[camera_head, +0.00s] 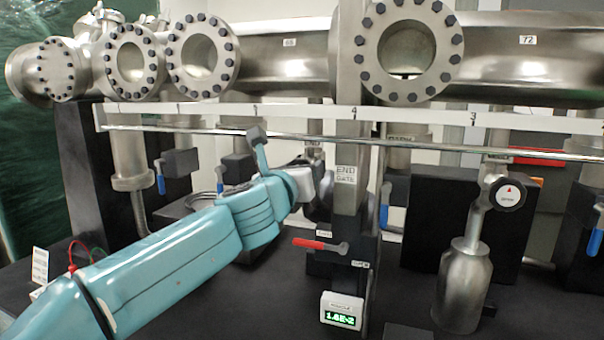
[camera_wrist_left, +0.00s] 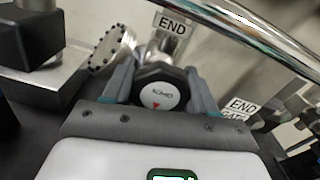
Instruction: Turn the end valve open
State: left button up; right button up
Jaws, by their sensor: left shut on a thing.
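The end valve's dark knob (camera_wrist_left: 160,88) shows in the left wrist view, under a label reading END (camera_wrist_left: 172,25). Its round white face carries small lettering, upside down here, and a red triangle near the lower edge. My left gripper (camera_wrist_left: 160,92) is shut on the knob, one finger on each side. In the head view my left gripper (camera_head: 318,190) is beside the END GATE column (camera_head: 346,165), and the knob is mostly hidden by the wrist. My right gripper is in neither view.
A red-handled lever (camera_head: 318,244) and a lit gauge (camera_head: 342,310) sit low on the column. Another valve with a black knob (camera_head: 508,193) stands right. Blue levers hang nearby.

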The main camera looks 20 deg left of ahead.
pick_arm(q)
jog(key=shift+r, duration=0.1)
dwell(0.4)
jog(key=o, duration=1)
jog(key=shift+o, duration=0.2)
jog(key=shift+s+b, duration=0.35)
jog(key=shift+s, duration=0.2)
jog(key=s+b, duration=0.2)
jog(key=s, duration=1.3)
jog(key=shift+s+a, duration=0.15)
jog(key=shift+a, duration=0.1)
